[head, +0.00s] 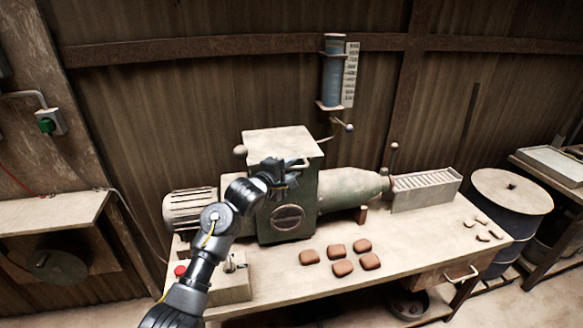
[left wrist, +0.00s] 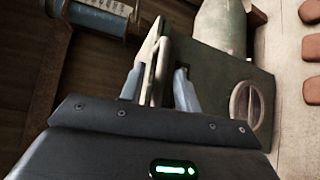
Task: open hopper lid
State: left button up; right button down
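The hopper is a dark green box (head: 300,200) on the bench, with a round oval-looking fitting on its front. Its pale beige lid (head: 277,143) lies across the top and looks closed. A bar handle (head: 301,164) sits at the lid's front edge; the handle also shows in the left wrist view (left wrist: 160,70). My left gripper (head: 288,174) is at the front of the lid by this handle. In the left wrist view my left gripper (left wrist: 158,88) has its fingers apart, with the handle between them; contact is not clear. My right gripper is out of view.
A motor (head: 190,208) stands left of the hopper, and a green barrel (head: 350,188) runs right. Several brown clay pieces (head: 342,268) lie in front. A control box with a red button (head: 180,270) is at the front left. A blue cylinder (head: 332,75) hangs behind.

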pick_arm(q)
jog(key=shift+w+d+f, duration=0.1)
jog(key=shift+w+d, duration=0.2)
jog(key=shift+w, duration=0.15)
grip_shut()
